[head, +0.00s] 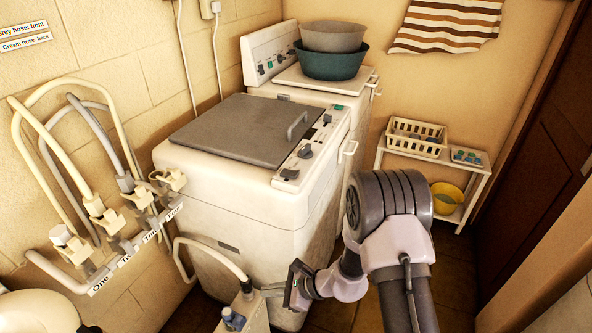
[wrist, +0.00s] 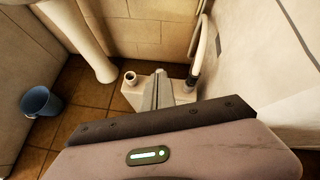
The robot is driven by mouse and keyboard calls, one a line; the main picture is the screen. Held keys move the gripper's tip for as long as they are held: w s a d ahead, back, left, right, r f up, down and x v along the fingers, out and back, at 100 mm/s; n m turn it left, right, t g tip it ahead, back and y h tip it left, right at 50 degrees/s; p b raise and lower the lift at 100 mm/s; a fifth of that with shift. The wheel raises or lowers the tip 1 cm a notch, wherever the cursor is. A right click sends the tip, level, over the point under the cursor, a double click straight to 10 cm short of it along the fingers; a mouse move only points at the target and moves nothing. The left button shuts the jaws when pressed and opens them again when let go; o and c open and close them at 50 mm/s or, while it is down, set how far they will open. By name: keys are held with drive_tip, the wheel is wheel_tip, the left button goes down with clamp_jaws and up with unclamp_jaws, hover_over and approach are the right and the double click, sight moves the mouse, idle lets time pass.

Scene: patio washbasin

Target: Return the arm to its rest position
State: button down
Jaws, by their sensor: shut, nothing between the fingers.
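My gripper (head: 297,285) is at the lower middle of the head view, in front of the washing machine's lower front. My grey and pale pink arm (head: 395,245) bends down to it from the right. In the wrist view my gripper (wrist: 155,100) reaches up from the bottom edge, its narrow fingers together and nothing held.
The washing machine (head: 235,195) with a grey lid stands close behind my gripper. Hoses on labelled taps (head: 110,215) line the left wall. A shelf (head: 455,185) with a white basket stands at the back right. A blue bucket (wrist: 40,102) stands on the tiled floor.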

drive_tip(key=s+d+r+n+h, duration=0.1)
drive_tip(key=s+d+r+n, duration=0.15)
drive_tip(key=r, duration=0.55)
drive_tip(key=s+d+r+n+g, duration=0.1)
drive_tip(key=s+r+n, duration=0.2)
drive_tip(key=r, duration=0.5)
drive_tip(key=s+d+r+n+h, duration=0.1)
drive_tip(key=s+r+n, duration=0.2)
drive_tip(key=r, duration=0.6)
drive_tip(key=s+d+r+n+t+h, duration=0.4)
drive_tip(key=s+d+r, duration=0.4)
drive_tip(key=s+d, duration=0.4)
drive_tip(key=shift+s+d+r+n+h, duration=0.15)
drive_tip(key=shift+s+d+n+h, duration=0.1)
drive_tip(key=shift+d+n+h, duration=0.65)
